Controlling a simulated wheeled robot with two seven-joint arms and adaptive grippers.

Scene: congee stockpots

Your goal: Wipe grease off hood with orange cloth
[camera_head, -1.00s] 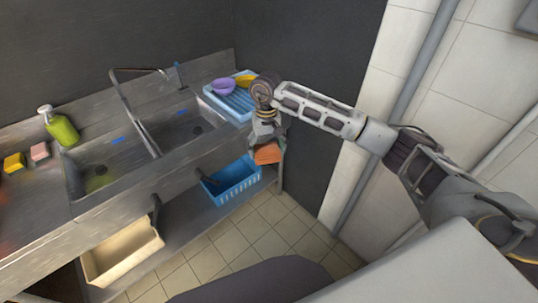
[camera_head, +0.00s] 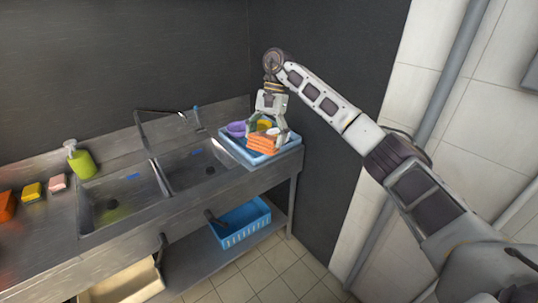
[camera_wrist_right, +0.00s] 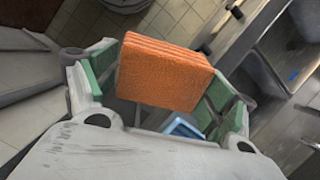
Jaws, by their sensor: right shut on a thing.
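The orange cloth (camera_head: 262,143) is a thick, folded block with layered edges. My right gripper (camera_head: 268,128) is shut on it and holds it by its sides, in front of the blue rack at the right end of the counter. In the right wrist view the cloth (camera_wrist_right: 160,75) sits between the green-padded fingers of the gripper (camera_wrist_right: 155,85). I cannot tell whether the cloth touches the rack. No hood and no grease show in either view. My left gripper is not in view.
The blue rack (camera_head: 284,154) holds a purple bowl (camera_head: 236,129) and a yellow one (camera_head: 264,125). A double sink (camera_head: 125,200) with a faucet, a green bottle (camera_head: 80,160), and several sponges stand left. A blue basket (camera_head: 240,226) is below. A dark wall stands behind.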

